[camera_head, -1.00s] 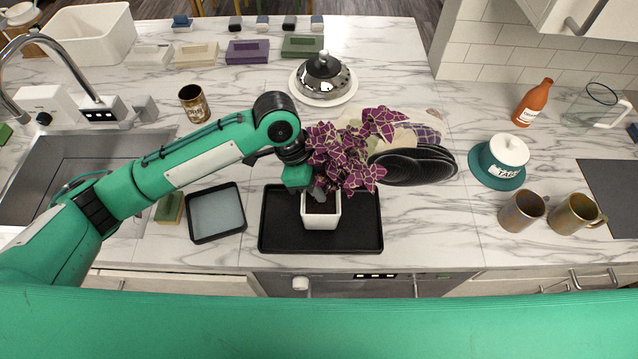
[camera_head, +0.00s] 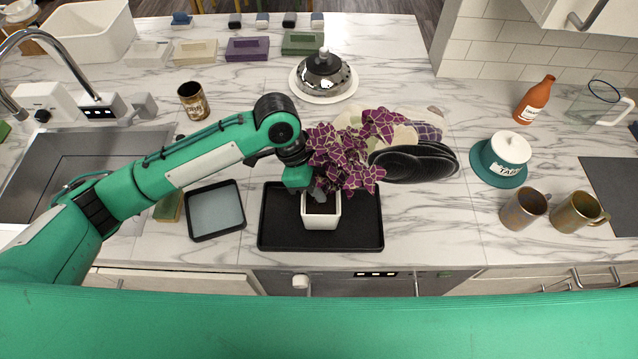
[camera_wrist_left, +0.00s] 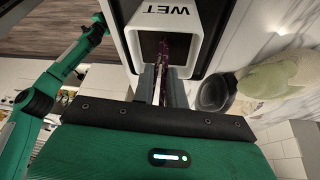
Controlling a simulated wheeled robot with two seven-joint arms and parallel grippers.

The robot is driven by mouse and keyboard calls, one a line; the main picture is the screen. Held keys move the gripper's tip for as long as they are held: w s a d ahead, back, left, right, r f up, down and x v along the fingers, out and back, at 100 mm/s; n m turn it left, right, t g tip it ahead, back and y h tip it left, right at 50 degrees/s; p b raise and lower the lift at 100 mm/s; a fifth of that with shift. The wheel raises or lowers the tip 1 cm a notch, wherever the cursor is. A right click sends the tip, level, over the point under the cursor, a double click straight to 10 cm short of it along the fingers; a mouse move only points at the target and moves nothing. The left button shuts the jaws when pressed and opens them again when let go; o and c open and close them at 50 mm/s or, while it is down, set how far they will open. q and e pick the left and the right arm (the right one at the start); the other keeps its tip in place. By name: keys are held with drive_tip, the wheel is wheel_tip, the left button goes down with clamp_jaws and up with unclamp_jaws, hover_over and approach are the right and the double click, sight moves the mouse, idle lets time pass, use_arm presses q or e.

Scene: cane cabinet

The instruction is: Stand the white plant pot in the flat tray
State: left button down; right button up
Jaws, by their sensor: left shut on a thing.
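The white plant pot (camera_head: 321,221) is upright, with dark soil and a purple-leaved plant (camera_head: 345,160). It appears over the middle of the black flat tray (camera_head: 275,232). I cannot tell whether its base touches the tray floor. In the left wrist view the fingers (camera_wrist_left: 163,86) meet the pot's wall, and the pot (camera_wrist_left: 135,40) shows the letters "WET". The tray also shows in the wrist view (camera_wrist_left: 213,50).
A smaller tray with a grey-blue floor (camera_head: 216,211) lies left of the flat tray. Dark stacked oval things (camera_head: 415,163) lie to the right behind it.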

use_arm(q)
drive_tip(key=shift+f, duration=0.1)
drive_tip(key=c, duration=0.5)
unclamp_jaws()
drive_tip(key=shift+r+p, duration=1.25)
drive_tip(key=w+a+p, duration=0.1)
drive_tip(key=a, duration=0.3)
drive_tip(key=w+a+p, duration=0.1)
drive_tip(key=a, duration=0.2)
drive_tip(key=a+p, duration=0.1)
drive_tip(key=a, duration=0.3)
drive_tip(key=shift+w+a, duration=0.35)
drive_tip(key=shift+w, duration=0.05)
idle(0.9)
